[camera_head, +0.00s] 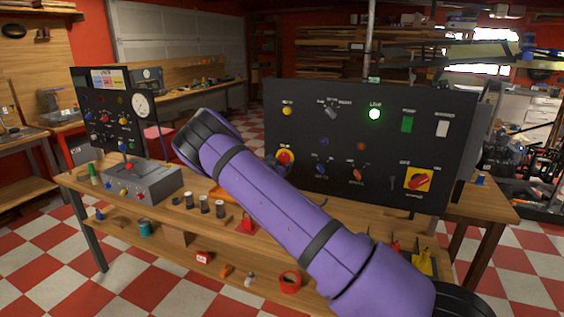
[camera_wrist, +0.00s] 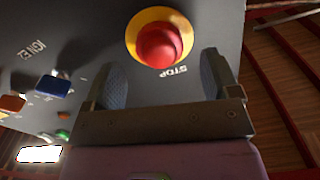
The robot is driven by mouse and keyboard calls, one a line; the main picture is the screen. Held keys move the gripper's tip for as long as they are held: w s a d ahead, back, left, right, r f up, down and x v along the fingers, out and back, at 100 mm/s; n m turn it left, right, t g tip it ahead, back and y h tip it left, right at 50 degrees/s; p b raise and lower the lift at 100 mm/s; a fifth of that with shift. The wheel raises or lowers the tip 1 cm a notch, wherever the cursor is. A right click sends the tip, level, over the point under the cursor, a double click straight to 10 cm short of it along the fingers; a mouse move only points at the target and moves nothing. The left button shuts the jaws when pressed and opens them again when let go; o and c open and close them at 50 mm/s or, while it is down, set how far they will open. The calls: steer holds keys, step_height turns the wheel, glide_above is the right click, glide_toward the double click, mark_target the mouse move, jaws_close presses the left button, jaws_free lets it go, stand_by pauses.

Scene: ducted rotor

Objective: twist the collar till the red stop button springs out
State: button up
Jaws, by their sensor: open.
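The red stop button (camera_wrist: 160,45) sits on a yellow collar (camera_wrist: 133,36) on the dark panel, with the word STOP beside it in the wrist view. I cannot tell whether the fingers touch the collar.
A blue knob (camera_wrist: 53,85) and an orange knob (camera_wrist: 11,104) are near the gripper on the panel. A red-and-yellow rotary switch (camera_head: 418,180) is at the panel's lower right. The workbench (camera_head: 185,222) below carries a grey control box (camera_head: 140,183) and several small cylinders.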

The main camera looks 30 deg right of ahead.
mark_target(282, 161)
steer(key=shift+x, duration=1.7)
steer(key=c, duration=0.9)
steer(key=shift+m, duration=3.5)
